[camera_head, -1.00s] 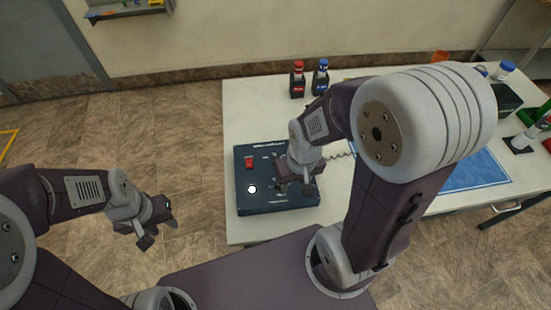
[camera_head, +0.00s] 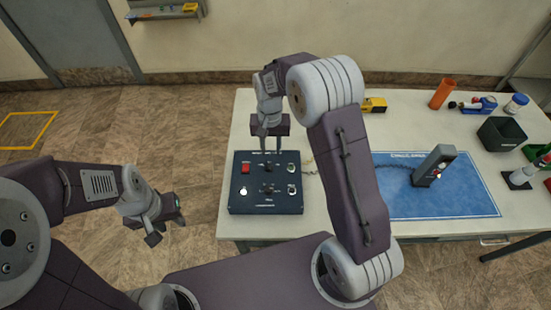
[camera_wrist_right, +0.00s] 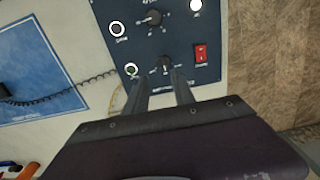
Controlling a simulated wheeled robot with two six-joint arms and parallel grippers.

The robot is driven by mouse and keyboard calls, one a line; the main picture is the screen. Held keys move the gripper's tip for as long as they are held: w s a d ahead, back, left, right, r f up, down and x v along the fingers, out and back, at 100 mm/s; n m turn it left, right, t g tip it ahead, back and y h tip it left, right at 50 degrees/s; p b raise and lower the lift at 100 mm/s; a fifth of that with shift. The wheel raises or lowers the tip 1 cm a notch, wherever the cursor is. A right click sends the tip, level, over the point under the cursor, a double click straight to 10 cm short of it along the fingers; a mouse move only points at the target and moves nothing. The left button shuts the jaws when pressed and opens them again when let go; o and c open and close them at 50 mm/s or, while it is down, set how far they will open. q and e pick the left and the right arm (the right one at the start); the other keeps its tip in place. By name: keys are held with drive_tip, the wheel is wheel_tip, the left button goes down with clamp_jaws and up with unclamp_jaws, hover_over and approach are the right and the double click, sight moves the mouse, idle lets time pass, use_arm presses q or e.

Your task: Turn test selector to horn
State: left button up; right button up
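The dark blue control panel (camera_head: 240,200) lies on the table's left part. It carries two black knobs: a far one (camera_wrist_right: 165,64) and a near one (camera_head: 268,189), which also shows in the wrist view (camera_wrist_right: 153,18). Their labels are too small to read, so I cannot tell which is the test selector. My right gripper (camera_head: 271,152) points down at the panel's far edge, its two fingers apart. In the wrist view the far knob sits at the gap between the fingertips; contact is not clear. My left gripper (camera_head: 168,227) is open and empty, left of the table.
A red rocker switch (camera_head: 245,168) and several round buttons share the panel. A blue mat (camera_head: 450,203) with a grey handheld device (camera_head: 433,166) lies to the right, with a coiled cord running from the panel. An orange cylinder (camera_head: 441,93) and a black bin (camera_head: 500,134) stand farther back.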

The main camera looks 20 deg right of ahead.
sight(269, 165)
drive_tip(key=f, duration=0.8)
drive_tip(key=shift+w+a, duration=0.2)
drive_tip(key=shift+a, duration=0.1)
drive_tip(key=shift+w+a+f, duration=0.1)
drive_tip(key=shift+f, duration=0.45)
clamp_jaws()
